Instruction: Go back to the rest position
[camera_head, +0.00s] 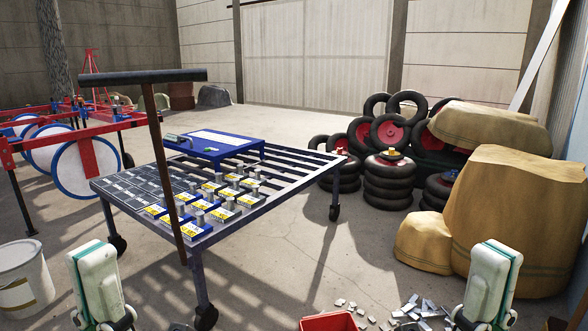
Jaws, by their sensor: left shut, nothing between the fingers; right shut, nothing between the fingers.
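My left gripper (104,318) is at the bottom left edge, below the white and teal end of my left arm. My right gripper (485,318) is at the bottom right edge in a similar pose. Only dark parts of each show, and the fingertips are cut off or hidden. Both are shut and empty. Both are apart from the wheeled table (290,183) that stands between and beyond them.
A white bucket (24,280), red bin (328,322), metal scraps (415,312), brown sacks (520,220) and stacked tyres (388,185) stand around.

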